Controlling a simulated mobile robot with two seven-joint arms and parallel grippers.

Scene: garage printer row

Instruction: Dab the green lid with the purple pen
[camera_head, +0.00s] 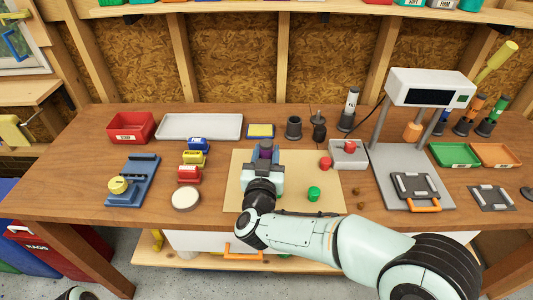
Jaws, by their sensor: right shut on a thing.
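My right gripper (264,163) is over the tan mat (300,162), shut on the purple pen (266,149). Only a short dark purple part of the pen shows between the fingers; the gripper hides the rest, including its tip. A small round green lid (314,193) is on the mat, to the right of the gripper and nearer the front. The gripper and the lid are apart. My left gripper does not show.
A press-like machine (412,180) stands to the right. A white round disc (185,198) and coloured blocks (194,158) lie left of the mat.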

